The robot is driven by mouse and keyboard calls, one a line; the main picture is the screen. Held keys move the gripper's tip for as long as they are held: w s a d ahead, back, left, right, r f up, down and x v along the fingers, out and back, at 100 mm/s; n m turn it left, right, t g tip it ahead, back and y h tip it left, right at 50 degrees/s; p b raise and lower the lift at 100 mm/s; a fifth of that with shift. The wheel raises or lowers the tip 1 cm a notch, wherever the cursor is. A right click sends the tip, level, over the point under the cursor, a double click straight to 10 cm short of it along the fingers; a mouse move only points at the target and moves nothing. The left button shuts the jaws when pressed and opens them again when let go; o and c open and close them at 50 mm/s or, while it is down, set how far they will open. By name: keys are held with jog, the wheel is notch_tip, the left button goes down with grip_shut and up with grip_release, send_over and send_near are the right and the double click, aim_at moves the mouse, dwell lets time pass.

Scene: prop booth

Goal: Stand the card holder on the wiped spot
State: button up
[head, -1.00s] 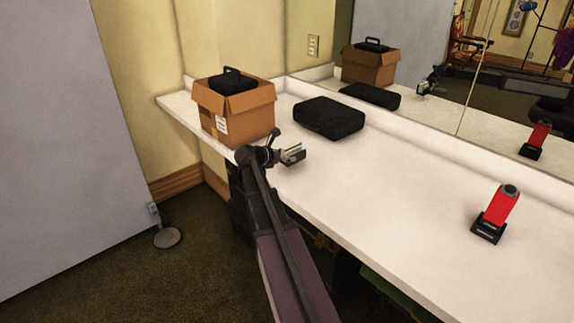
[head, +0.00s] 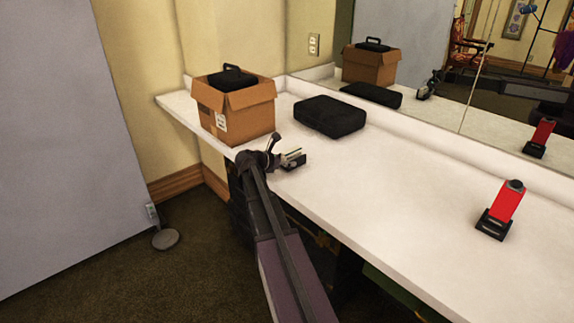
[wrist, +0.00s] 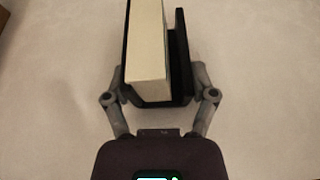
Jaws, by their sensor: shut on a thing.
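The card holder (head: 293,163) is a small black stand with a block of pale cards in it. It is at the counter's front edge region, right of the cardboard box. In the wrist view the holder (wrist: 182,60) sits between the two fingers of my gripper (wrist: 160,78), which is shut on its sides. Whether its base touches the counter is hard to tell. The white counter (head: 380,190) lies under it. I cannot make out a distinct wiped spot on the counter.
An open cardboard box (head: 240,112) with a black case (head: 232,79) inside stands at the far left of the counter. A black case (head: 330,116) lies behind the holder. A red device on a black stand (head: 503,205) is at right. The middle counter is clear; a mirror (head: 500,110) lines the back.

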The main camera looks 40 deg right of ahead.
jog(key=shift+f, duration=0.15)
jog(key=o, duration=1.1)
jog(key=shift+o, duration=0.2)
jog(key=shift+a+r, duration=0.25)
jog(key=shift+r, duration=0.05)
jog(key=p+v, duration=0.4)
jog(key=v, duration=0.7)
jog(key=shift+a+p, duration=0.2)
jog(key=shift+p, duration=0.15)
